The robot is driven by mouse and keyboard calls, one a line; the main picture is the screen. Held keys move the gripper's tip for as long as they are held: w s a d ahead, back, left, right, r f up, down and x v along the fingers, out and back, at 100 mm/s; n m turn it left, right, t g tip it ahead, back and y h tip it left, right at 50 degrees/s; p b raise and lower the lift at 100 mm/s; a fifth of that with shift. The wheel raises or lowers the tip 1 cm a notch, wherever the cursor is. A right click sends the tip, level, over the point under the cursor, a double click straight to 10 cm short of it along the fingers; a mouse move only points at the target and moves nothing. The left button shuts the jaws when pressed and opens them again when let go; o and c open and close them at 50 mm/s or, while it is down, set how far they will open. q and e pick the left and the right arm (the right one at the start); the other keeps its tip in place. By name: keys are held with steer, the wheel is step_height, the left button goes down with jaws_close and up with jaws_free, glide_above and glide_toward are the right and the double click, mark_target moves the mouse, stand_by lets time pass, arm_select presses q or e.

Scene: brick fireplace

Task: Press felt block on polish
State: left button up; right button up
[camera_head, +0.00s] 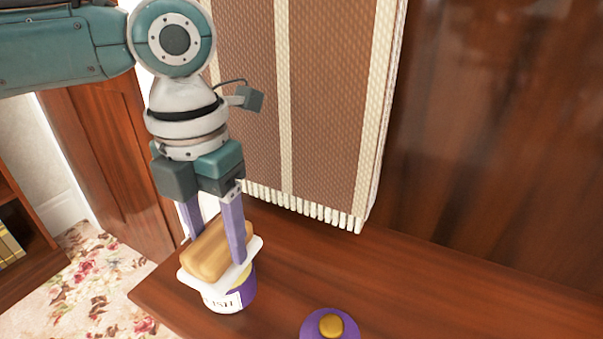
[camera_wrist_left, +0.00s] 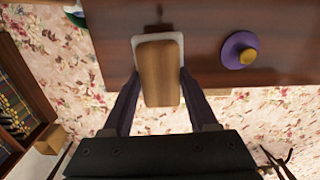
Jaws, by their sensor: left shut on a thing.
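The felt block has a tan wooden grip (camera_head: 214,252) with a white pad (camera_head: 189,282) under it. My left gripper (camera_head: 217,245) is shut on the wooden grip, one finger on each side. In the left wrist view the block (camera_wrist_left: 159,75) sits between the fingers. The polish tin (camera_head: 238,292), purple with a white label, stands upright on the wooden surface. The block is over the tin's top, a little tilted; whether the pad touches the polish is hard to tell. Some yellow shows at the tin's right rim. My right gripper is not in view.
A purple lid (camera_head: 330,325) with a yellow knob lies on the wooden surface (camera_head: 400,285), right of the tin. A brown woven panel with pale bands (camera_head: 284,100) stands behind. The surface's left edge drops to a floral carpet (camera_head: 90,275). A bookshelf (camera_head: 22,235) is at far left.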

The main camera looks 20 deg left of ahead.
mark_target(216, 237)
arm_select(q)
steer(key=shift+f, duration=0.55)
stand_by(0.7)
steer(key=shift+f, duration=0.1)
stand_by(1.6)
step_height(216, 237, up, 7)
steer(key=p, duration=0.8)
stand_by(0.6)
